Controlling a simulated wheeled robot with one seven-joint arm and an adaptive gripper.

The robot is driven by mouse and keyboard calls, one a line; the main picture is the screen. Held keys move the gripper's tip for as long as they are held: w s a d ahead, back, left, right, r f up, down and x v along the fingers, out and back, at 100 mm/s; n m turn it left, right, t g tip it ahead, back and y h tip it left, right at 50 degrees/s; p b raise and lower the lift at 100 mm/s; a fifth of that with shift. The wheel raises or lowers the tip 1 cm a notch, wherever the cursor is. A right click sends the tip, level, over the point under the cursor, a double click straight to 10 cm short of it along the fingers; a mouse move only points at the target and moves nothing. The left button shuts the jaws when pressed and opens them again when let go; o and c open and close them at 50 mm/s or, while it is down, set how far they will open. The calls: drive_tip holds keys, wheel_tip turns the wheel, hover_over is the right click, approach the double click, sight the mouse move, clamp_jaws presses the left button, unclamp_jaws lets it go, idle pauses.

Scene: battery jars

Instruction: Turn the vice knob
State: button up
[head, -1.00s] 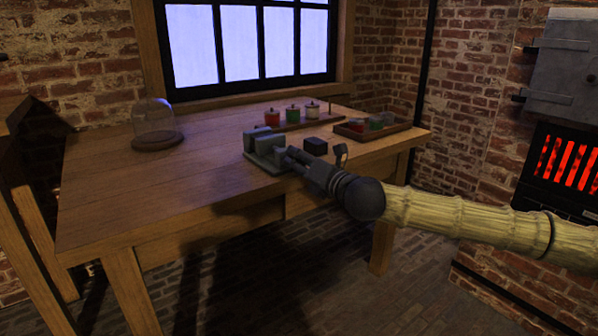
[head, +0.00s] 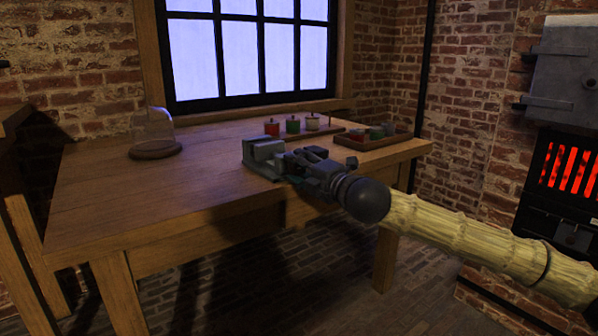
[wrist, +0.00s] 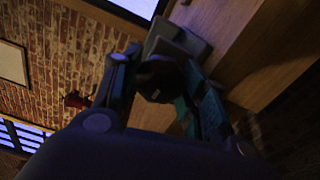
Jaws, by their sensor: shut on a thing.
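The grey vice (head: 264,154) sits near the front edge of the wooden table, and it also shows in the wrist view (wrist: 178,45). My gripper (head: 293,170) is at the vice's right end. In the wrist view the dark round vice knob (wrist: 158,80) lies between the two fingers of my gripper (wrist: 160,82). The fingers are shut on the knob. In the head view the knob is hidden behind the gripper.
Several jars with lids, a red one (head: 271,128) among them, stand behind the vice. A tray (head: 372,143) of jars is at the right, and a glass dome (head: 154,128) at the left. A glowing furnace (head: 566,165) is at the far right.

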idle(0.3)
drive_tip(key=o, duration=1)
drive_tip(key=shift+v, duration=4)
